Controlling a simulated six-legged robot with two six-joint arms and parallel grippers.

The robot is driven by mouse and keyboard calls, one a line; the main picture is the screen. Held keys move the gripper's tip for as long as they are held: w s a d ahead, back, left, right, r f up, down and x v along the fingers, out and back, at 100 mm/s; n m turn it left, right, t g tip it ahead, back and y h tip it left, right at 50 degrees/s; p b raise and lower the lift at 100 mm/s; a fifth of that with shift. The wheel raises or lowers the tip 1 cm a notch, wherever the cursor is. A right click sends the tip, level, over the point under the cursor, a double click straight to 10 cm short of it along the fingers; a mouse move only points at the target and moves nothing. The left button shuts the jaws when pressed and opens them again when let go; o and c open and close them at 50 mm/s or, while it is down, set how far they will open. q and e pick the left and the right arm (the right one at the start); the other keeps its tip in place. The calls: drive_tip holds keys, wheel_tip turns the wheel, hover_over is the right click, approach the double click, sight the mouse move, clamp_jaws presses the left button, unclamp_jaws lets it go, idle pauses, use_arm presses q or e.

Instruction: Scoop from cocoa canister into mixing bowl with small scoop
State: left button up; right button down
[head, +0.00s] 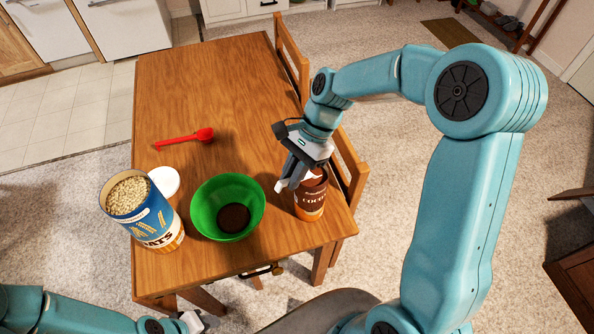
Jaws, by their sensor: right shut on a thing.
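The cocoa canister (311,203), brown with an orange band, stands upright and open near the table's right front corner. The green mixing bowl (206,198) stands left of it with a dark brown patch of cocoa (234,218) at its bottom. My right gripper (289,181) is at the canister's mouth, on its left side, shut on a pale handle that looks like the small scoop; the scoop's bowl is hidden. A red scoop (186,138) lies on the table further back. My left gripper (193,321) is low at the bottom edge, mostly out of view.
A blue oats canister (155,222), open and full of oats, stands at the table's left front edge. A white round lid or dish (164,181) is behind it. Chairs (291,60) stand along the right side. The back of the wooden table (210,80) is clear.

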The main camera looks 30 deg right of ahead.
drive_tip(key=shift+s+r+p, duration=0.1)
drive_tip(key=shift+r+p, duration=2.75)
drive_tip(key=shift+r, duration=0.25)
drive_tip(key=shift+s+a+r+p, duration=0.1)
drive_tip(key=shift+a+r+p, duration=0.15)
drive_tip(key=shift+p, duration=0.1)
drive_tip(key=shift+a+f+h, duration=0.1)
drive_tip(key=shift+a+h, duration=0.2)
drive_tip(key=shift+h, duration=0.4)
drive_tip(key=shift+a+h+p, duration=0.35)
drive_tip(key=shift+h+p, duration=0.05)
drive_tip(key=shift+h, duration=0.1)
drive_tip(key=shift+s+a+t+h, duration=0.15)
drive_tip(key=shift+a+t+h, duration=0.25)
drive_tip(key=shift+h, duration=0.1)
drive_tip(key=shift+s+a+f+h, duration=0.1)
drive_tip(key=shift+a+h, duration=0.1)
drive_tip(key=shift+h, duration=0.3)
drive_tip(key=shift+a+f+b, duration=0.1)
drive_tip(key=shift+b, duration=0.4)
drive_tip(key=shift+h, duration=0.5)
